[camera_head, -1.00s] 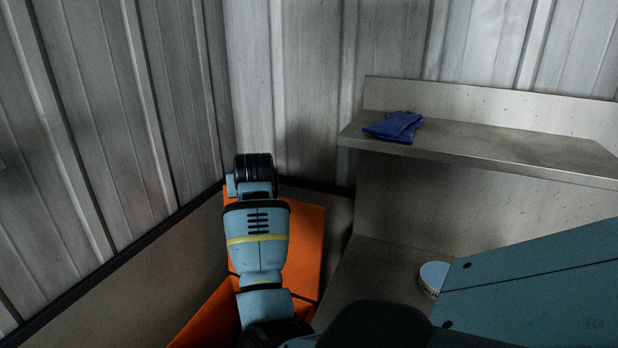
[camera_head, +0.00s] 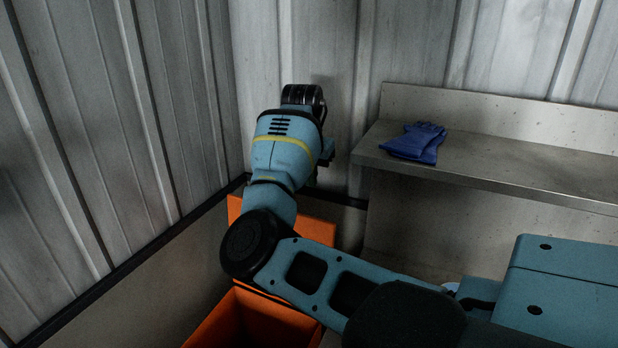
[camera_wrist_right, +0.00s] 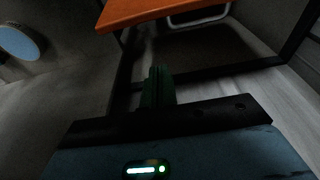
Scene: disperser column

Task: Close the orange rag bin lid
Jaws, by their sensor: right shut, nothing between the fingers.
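The orange rag bin (camera_head: 222,328) stands low in the corner, its dark opening showing at the bottom of the head view. Its orange lid (camera_head: 318,232) stands raised behind the opening, partly covered by my right arm. An orange panel, apparently the lid (camera_wrist_right: 150,12), also shows at the top of the right wrist view. My right gripper (camera_wrist_right: 158,76) is shut and empty, its dark green fingers below that panel and apart from it in the picture. In the head view my wrist mostly hides this gripper, beyond the lid's upper edge. My left gripper is out of view.
A metal shelf (camera_head: 520,178) with blue gloves (camera_head: 417,142) is on the right. Corrugated walls (camera_head: 90,120) close in the left and back. A round blue-topped can (camera_wrist_right: 18,42) shows at the left of the right wrist view. A pale metal loop (camera_wrist_right: 200,16) is near the orange panel.

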